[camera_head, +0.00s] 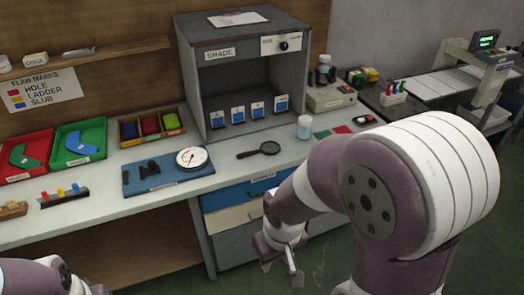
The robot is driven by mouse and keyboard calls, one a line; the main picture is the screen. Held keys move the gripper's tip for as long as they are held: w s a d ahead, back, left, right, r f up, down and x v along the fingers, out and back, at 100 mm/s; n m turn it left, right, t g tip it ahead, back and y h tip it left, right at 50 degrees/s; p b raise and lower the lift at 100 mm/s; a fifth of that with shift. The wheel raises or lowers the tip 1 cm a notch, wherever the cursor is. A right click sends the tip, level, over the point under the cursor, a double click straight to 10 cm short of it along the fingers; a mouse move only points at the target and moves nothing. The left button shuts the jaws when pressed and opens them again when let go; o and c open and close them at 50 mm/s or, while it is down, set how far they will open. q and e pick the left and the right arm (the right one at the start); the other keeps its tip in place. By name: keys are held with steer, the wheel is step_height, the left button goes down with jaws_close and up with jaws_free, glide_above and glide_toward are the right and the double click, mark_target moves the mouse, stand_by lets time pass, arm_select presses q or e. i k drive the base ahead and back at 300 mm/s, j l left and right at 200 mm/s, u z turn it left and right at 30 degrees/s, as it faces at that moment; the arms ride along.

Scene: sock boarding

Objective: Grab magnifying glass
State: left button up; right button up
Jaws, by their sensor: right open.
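The magnifying glass (260,149) is small and black with a round lens. It lies flat on the white worktop in front of the grey shade box, its lens to the right and its handle to the left. My right gripper (281,264) is open and empty. It hangs in front of the drawers, below the worktop edge and apart from the magnifying glass. My left arm shows only in part at the bottom left corner, and its gripper fingers cannot be made out.
A blue board with a round dial (191,157) lies left of the magnifying glass. A clear jar (304,127) and coloured swatches (332,132) are to its right. The shade box (226,55) stands behind. Red and green trays (80,141) sit further left. Drawers (238,195) are below.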

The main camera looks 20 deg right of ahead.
mark_target(270, 147)
steer(key=i+l, duration=0.25)
steer(key=l, duration=0.15)
steer(key=i+l, duration=0.2)
steer(key=l, duration=0.2)
steer(key=i+l, duration=0.45)
steer(key=l, duration=0.3)
steer(key=i+l, duration=0.25)
steer(key=l, duration=0.15)
